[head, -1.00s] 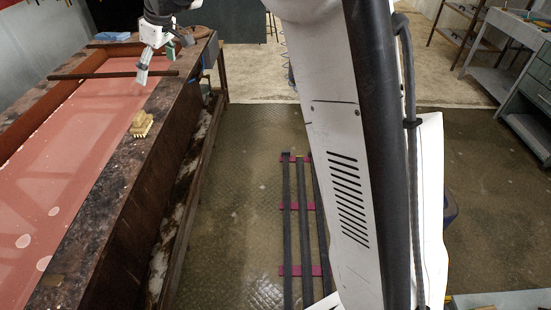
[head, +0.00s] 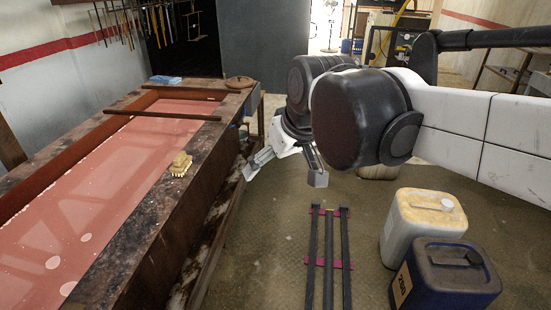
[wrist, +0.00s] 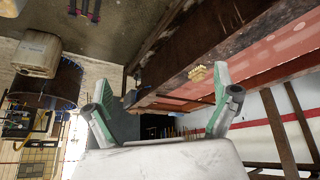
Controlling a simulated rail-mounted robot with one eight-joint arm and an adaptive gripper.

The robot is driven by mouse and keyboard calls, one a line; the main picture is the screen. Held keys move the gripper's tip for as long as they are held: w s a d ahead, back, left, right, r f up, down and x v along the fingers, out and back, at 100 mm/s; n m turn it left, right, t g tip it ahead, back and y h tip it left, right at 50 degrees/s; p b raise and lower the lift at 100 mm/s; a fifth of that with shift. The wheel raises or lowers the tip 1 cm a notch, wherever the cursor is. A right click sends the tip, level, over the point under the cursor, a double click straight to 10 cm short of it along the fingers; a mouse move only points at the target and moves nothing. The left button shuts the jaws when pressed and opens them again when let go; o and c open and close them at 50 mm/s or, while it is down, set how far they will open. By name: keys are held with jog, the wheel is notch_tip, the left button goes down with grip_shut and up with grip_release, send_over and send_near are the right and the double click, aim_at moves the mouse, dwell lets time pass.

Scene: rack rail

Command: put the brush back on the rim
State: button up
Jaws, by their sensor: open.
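A tan wooden brush (head: 180,164) sits on the dark stained rim (head: 140,215) of a long trough filled with pink liquid (head: 110,170). The brush also shows in the wrist view (wrist: 197,73), on the rim's edge beyond one green finger. My gripper (head: 286,170) is open and empty. It hangs to the right of the trough, beside its outer wall and apart from the brush. In the wrist view my green-padded fingers (wrist: 163,110) are spread wide with nothing between them.
A dark bar (head: 162,115) lies across the trough. A round brown lid (head: 239,82) and a blue cloth (head: 165,79) are at its far end. A white canister (head: 424,226) and a blue canister (head: 445,277) stand on the floor at right. Dark rails (head: 328,255) run along the floor.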

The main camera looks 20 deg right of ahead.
jog(key=s+d+f+m+t, duration=0.1)
jog(key=s+d+f+m, duration=0.1)
jog(key=s+f, duration=0.5)
jog(key=s+d, duration=0.1)
jog(key=s, duration=0.2)
jog(key=shift+s+h, duration=0.35)
jog(key=shift+h, duration=0.05)
notch_tip(320, 180, down, 3)
jog(key=b, duration=0.3)
